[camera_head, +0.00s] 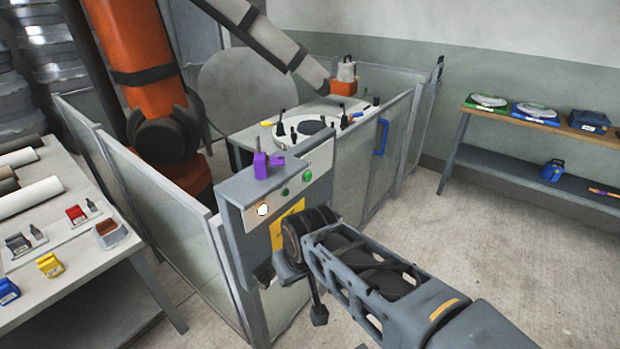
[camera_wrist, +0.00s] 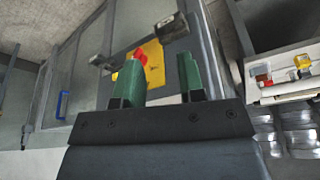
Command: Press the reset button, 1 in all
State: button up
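A grey control box (camera_head: 235,190) stands on the fence post in the head view. Its front carries a glowing white button (camera_head: 262,209) with an orange rim and two green buttons, one in the middle (camera_head: 285,192) and one further right (camera_head: 307,176). I cannot read which is the reset button. Below them is a yellow plate (camera_head: 287,222), partly hidden by my arm. In the wrist view my gripper (camera_wrist: 160,80) has its two green fingertips apart with nothing between them. The yellow plate (camera_wrist: 153,53) with a red knob (camera_wrist: 140,56) shows beyond them.
Fence panels (camera_head: 165,215) enclose an orange robot arm (camera_head: 135,50) and a round mould (camera_head: 308,128). A blue handle (camera_head: 381,137) is on the fence. A workbench (camera_head: 80,255) stands left. Floor at the right is clear.

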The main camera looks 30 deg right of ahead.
grip_shut()
dwell(0.9)
